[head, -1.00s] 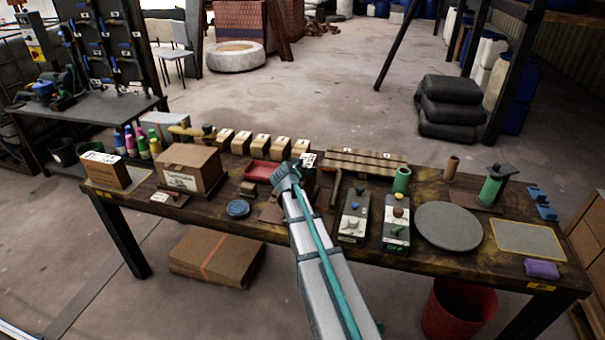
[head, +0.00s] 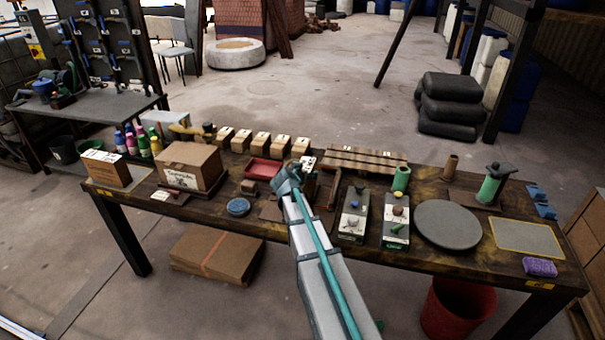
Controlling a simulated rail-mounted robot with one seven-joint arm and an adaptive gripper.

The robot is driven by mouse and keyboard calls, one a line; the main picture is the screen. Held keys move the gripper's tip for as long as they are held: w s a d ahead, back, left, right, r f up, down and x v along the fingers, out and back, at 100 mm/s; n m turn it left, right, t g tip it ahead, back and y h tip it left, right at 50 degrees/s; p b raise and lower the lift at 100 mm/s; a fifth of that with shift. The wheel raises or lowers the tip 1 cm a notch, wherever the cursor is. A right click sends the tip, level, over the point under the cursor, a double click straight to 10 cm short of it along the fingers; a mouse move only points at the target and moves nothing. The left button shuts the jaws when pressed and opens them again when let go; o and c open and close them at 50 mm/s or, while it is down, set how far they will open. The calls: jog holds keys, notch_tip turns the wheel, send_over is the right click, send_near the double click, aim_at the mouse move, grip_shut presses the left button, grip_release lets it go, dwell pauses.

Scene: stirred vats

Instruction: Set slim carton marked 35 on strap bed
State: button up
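Several small tan cartons stand in a row along the back of the workbench, among them a left one (head: 225,138) and a right one (head: 301,148). Their label numbers are too small to read, so I cannot tell which is marked 35. A slatted wooden bed (head: 365,160) lies to the right of the row and may be the strap bed. My gripper (head: 290,178) is over the middle of the bench, in front of the row's right end and beside a small white-labelled item (head: 308,163). Its fingers are too small and partly hidden to judge, and no held carton is discernible.
A red tray (head: 263,169) lies left of my gripper. A large box (head: 190,166) and a labelled carton (head: 106,169) stand further left. Two control boxes (head: 354,215), a green cylinder (head: 401,178) and a round grey plate (head: 448,224) are on the right.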

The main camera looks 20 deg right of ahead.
jog(key=shift+s+r, duration=0.1)
jog(key=b+v, duration=0.2)
jog(key=v, duration=1)
jog(key=s+a+f+n+g+y, duration=0.1)
jog(key=s+a+f+g, duration=0.1)
jog(key=s+f, duration=0.65)
jog(key=s+a+f+n+g+y, duration=0.2)
jog(key=s+a+f+g, duration=0.1)
jog(key=f, duration=1)
jog(key=s+a+f+n+g+y, duration=0.1)
jog(key=s+a+f+g, duration=0.1)
jog(key=s+f, duration=0.65)
jog(key=s+a+f+n+g+y, duration=0.1)
jog(key=s+a+f+g, duration=0.2)
jog(key=s+f, duration=0.3)
jog(key=s+a+f+n+g+y, duration=0.1)
jog(key=s+a+f+g, duration=0.2)
jog(key=s, duration=1.3)
jog(key=s+a+f+n+g+y, duration=0.2)
jog(key=s+a+f+g, duration=0.1)
jog(key=s+f, duration=0.6)
jog(key=shift+s+a+f, duration=0.35)
jog(key=shift+s+a, duration=0.05)
jog(key=shift+s, duration=0.5)
